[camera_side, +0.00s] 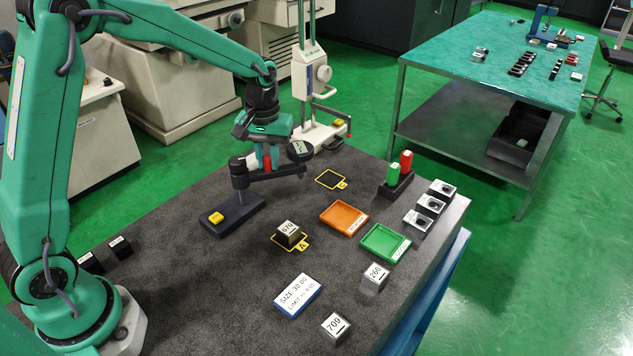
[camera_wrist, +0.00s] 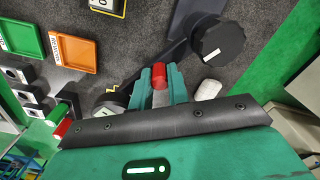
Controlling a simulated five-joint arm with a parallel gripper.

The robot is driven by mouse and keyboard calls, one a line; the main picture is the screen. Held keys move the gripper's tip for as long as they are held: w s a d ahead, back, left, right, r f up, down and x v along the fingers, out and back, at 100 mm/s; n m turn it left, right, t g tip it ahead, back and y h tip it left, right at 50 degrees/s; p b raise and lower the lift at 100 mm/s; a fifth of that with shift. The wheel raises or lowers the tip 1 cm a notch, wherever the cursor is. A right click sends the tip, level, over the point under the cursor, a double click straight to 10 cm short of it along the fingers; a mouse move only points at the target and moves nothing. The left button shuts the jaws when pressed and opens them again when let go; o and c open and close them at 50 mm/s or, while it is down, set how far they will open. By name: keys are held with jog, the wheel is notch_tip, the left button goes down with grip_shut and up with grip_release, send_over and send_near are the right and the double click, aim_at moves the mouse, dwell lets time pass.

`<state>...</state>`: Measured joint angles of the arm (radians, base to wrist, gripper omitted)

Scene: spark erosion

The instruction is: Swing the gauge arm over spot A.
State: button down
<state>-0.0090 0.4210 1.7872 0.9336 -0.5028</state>
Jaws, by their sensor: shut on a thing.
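The gauge stand (camera_side: 236,211) is dark, with a yellow button on its base and an upright post. Its gauge arm (camera_side: 277,174) reaches right from the post, with a round dial gauge (camera_side: 300,150) near its far end. My gripper (camera_side: 265,163) is shut on the red handle of the gauge arm; the wrist view shows the red handle (camera_wrist: 159,76) between the fingers. Spot A (camera_side: 304,246) is a yellow outline, and a metal block marked 670 (camera_side: 289,231) stands on it. The dial gauge is behind and to the right of spot A, not over it.
A second yellow-outlined spot (camera_side: 331,180) lies empty. An orange tray (camera_side: 344,219), a green tray (camera_side: 385,242), blocks marked 260 (camera_side: 375,277) and 709 (camera_side: 336,326), and a size card (camera_side: 298,295) lie around. A height gauge (camera_side: 312,85) stands behind.

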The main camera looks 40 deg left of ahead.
jog(key=s+d+m, duration=0.3)
jog(key=s+m, duration=0.2)
jog(key=m, duration=0.6)
jog(key=shift+s, duration=0.25)
jog(key=shift+s+r, duration=0.1)
jog(key=c, duration=1.3)
grip_release()
jog(key=shift+c, duration=0.2)
notch_tip(320, 180, up, 8)
